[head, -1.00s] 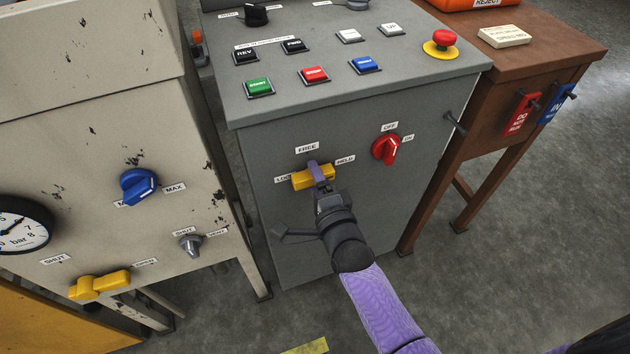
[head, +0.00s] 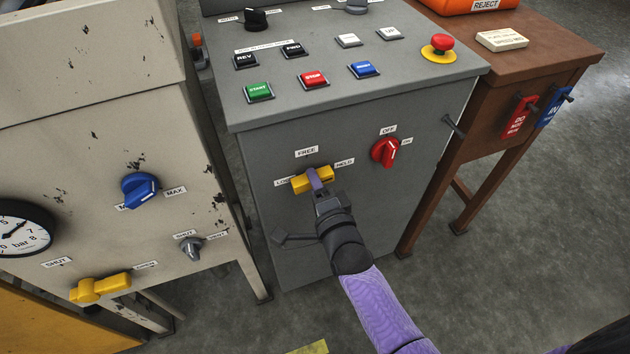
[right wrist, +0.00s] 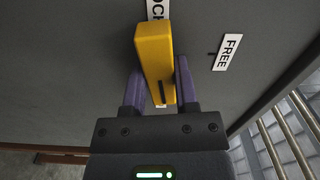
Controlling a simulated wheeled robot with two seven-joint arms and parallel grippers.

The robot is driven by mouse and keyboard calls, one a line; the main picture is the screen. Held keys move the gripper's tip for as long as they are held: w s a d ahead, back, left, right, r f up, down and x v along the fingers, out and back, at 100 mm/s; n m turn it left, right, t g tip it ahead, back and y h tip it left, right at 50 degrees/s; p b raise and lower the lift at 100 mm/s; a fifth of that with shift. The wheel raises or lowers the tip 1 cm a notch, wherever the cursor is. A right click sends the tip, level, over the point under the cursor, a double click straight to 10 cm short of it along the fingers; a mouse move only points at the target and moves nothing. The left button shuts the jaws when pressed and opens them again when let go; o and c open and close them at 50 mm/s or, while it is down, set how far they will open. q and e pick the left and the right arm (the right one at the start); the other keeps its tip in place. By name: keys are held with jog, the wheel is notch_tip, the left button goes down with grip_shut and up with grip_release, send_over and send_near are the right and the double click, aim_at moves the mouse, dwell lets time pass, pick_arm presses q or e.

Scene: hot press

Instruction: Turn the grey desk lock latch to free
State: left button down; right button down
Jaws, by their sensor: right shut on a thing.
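The grey desk's yellow lock latch (head: 299,186) is on the front panel in the head view, with FREE above it, LOCK at its left end and HELD at its right. Its bar lies roughly along the line from LOCK to HELD, not toward FREE. My right gripper (head: 315,179) is at the latch, shut on it. In the right wrist view, the fingers of my right gripper (right wrist: 159,70) stand on both sides of the yellow latch (right wrist: 152,45), and the FREE label (right wrist: 228,52) is to the right. My left gripper is not in view.
A red OFF/ON knob (head: 385,152) is right of the latch. Push buttons and a red emergency stop (head: 442,43) are on the desk top. A cream machine (head: 95,130) with a blue knob (head: 139,190) and another yellow handle (head: 100,286) stands left. A brown table (head: 550,45) stands right.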

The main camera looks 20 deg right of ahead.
jog(key=n+p, duration=0.1)
jog(key=n, duration=0.1)
jog(key=shift+r+n, duration=0.1)
jog(key=shift+n, duration=0.2)
jog(key=n, duration=0.3)
jog(key=shift+n+p, duration=0.3)
jog(key=shift+p, duration=0.1)
jog(key=n, duration=0.3)
jog(key=shift+a+r+n+p, duration=0.1)
jog(key=shift+n+p, duration=0.2)
pick_arm(q)
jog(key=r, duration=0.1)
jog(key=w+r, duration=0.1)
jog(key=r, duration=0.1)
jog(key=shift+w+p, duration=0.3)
jog(key=shift+p, duration=0.05)
pick_arm(e)
jog(key=n, duration=0.6)
jog(key=shift+a+n, duration=0.1)
jog(key=shift+n, duration=0.2)
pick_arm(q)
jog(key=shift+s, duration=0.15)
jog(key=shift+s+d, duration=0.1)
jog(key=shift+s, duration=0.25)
pick_arm(e)
jog(key=shift+n, duration=0.3)
